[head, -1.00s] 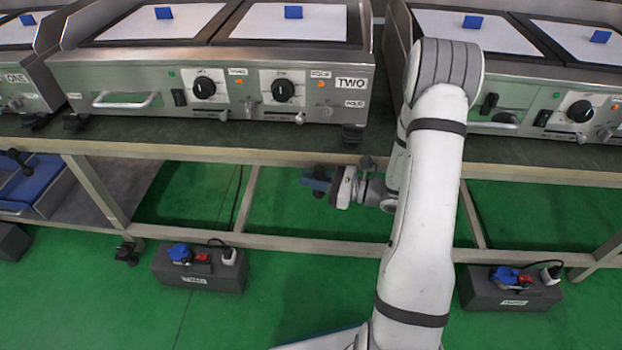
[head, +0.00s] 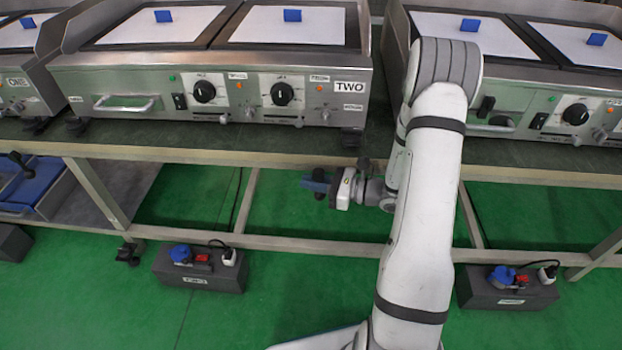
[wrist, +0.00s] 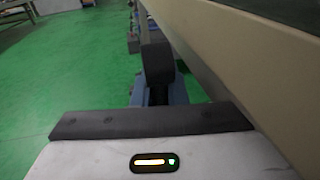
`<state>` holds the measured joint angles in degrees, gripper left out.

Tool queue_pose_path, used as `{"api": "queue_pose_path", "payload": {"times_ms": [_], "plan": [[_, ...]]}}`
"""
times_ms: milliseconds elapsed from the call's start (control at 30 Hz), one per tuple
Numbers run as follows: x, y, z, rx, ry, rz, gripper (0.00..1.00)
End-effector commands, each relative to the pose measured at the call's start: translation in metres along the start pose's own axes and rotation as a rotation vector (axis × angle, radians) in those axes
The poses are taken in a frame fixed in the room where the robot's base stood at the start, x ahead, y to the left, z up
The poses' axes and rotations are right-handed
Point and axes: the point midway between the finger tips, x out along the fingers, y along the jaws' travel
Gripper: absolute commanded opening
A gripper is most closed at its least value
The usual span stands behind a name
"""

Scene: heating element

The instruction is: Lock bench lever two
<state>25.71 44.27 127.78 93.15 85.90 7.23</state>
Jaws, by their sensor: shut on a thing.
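My gripper (head: 316,184) is below the front edge of the bench (head: 262,157), under the right end of the cooking unit marked TWO (head: 349,87). It points left, with blue and dark parts at its tip. In the wrist view my gripper (wrist: 158,88) has a dark upright piece (wrist: 157,65) at its end, with blue on both sides of its foot. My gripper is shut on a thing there. I cannot tell whether this dark piece is lever two or part of the jaws. No other lever shows clearly under unit two.
A dark box with a blue plug (head: 200,268) stands on the green floor below, and a similar box (head: 508,287) stands at right. The bench's lower rail (head: 300,245) runs below my gripper. Blue bins (head: 40,190) are at far left. The bench side (wrist: 235,60) is close on the right.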

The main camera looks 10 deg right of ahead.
Motion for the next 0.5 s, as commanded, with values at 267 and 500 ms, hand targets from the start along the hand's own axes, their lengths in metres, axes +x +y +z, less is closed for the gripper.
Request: {"api": "queue_pose_path", "payload": {"times_ms": [267, 500], "plan": [[0.0004, -0.0001, 0.0000, -0.001, -0.001, 0.000, 0.24], [0.0005, 0.0001, 0.0000, -0.001, -0.001, 0.001, 0.34]]}}
